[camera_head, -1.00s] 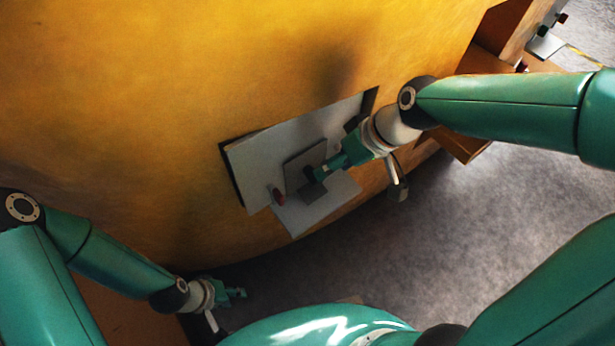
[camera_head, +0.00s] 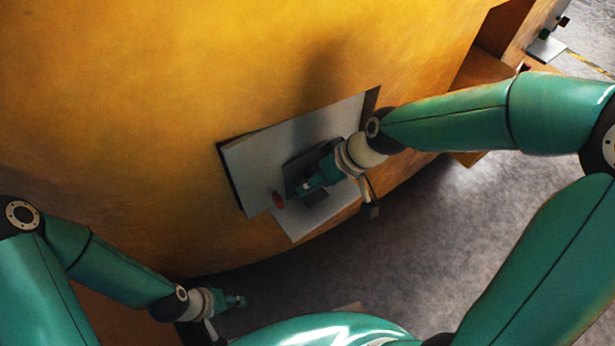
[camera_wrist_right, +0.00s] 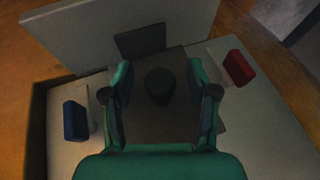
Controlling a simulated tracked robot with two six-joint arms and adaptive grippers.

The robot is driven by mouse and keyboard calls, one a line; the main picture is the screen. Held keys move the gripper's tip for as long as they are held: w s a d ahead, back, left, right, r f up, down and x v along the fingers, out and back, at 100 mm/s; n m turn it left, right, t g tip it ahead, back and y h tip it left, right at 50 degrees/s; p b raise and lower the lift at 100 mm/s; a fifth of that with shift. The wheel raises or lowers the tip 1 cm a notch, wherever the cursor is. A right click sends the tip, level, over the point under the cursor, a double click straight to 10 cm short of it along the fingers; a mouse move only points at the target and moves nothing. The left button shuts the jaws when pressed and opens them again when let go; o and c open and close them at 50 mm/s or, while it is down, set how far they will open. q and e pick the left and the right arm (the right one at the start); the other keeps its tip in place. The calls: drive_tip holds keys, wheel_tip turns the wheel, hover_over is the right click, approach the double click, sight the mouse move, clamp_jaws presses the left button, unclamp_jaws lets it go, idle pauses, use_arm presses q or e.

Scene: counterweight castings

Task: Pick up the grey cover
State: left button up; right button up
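The grey cover (camera_head: 296,172) is a dark grey square plate in the recess of the yellow casting, partly hidden by my right gripper. In the right wrist view the cover (camera_wrist_right: 150,127) has a dark round knob (camera_wrist_right: 160,85) in its middle. My right gripper (camera_wrist_right: 162,92) is open, with one finger on each side of the knob and gaps between. It also shows over the cover in the head view (camera_head: 304,190). My left gripper (camera_head: 238,301) hangs low at the left, away from the cover; its finger opening is too small to judge.
A light grey panel (camera_head: 250,165) stands behind the cover. A red block (camera_wrist_right: 238,68) and a blue block (camera_wrist_right: 76,120) flank my right fingers. The yellow casting (camera_head: 200,70) curves around the recess. Open grey floor (camera_head: 440,240) lies at the lower right.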

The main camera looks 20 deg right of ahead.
clamp_jaws()
drive_tip(key=shift+r, duration=0.15)
